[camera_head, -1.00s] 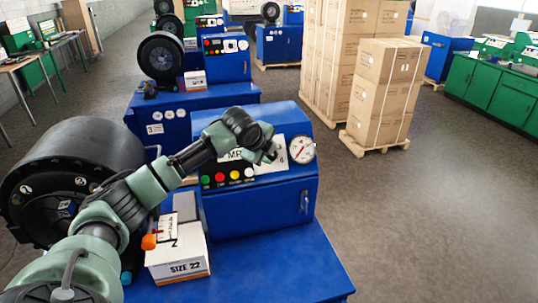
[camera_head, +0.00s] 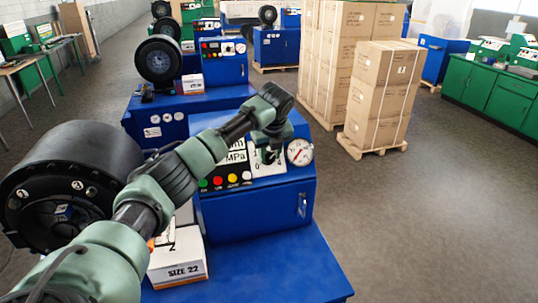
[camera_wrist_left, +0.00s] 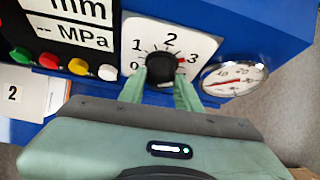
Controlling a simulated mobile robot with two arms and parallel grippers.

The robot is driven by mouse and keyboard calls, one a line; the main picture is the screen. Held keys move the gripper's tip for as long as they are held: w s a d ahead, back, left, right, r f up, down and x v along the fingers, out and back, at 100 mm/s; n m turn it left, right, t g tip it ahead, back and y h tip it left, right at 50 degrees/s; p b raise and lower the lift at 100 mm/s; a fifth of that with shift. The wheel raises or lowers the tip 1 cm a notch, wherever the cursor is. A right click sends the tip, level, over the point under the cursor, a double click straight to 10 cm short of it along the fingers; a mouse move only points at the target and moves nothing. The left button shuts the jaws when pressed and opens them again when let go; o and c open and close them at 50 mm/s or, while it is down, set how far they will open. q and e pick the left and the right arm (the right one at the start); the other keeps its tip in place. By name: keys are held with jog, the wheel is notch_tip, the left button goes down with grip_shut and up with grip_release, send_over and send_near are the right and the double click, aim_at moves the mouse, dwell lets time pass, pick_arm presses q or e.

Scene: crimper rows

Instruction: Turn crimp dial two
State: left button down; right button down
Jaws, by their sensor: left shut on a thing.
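The crimp dial's round black knob (camera_wrist_left: 163,68) sits on a white plate (camera_wrist_left: 200,42) with numbers around it. A small red mark shows at the knob's right, near the 3. My left gripper (camera_wrist_left: 160,82) has its two green fingers on either side of the knob, shut on it. In the head view my left gripper (camera_head: 268,157) covers the knob and part of the white plate (camera_head: 280,164). A label with a 2 (camera_wrist_left: 12,92) is left of the dial, below the buttons. My right gripper is not in view.
A pressure gauge (camera_head: 300,152) is close to the dial's right. Coloured buttons (camera_head: 225,180) and a display (camera_head: 236,150) are on its left. A SIZE 22 box (camera_head: 178,262) and a black crimper head (camera_head: 70,180) stand nearer. Stacked cartons (camera_head: 380,95) are beyond.

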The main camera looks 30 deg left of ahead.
pick_arm(q)
jog(key=shift+d+f+m+g, duration=0.1)
jog(key=shift+m+g, duration=0.2)
jog(key=shift+m, duration=0.2)
jog(key=c, duration=1)
grip_release()
jog(key=shift+y, duration=0.3)
jog(key=shift+d+r, duration=0.1)
jog(key=shift+r, duration=0.2)
jog(key=b+v, duration=0.3)
jog(key=v, duration=0.4)
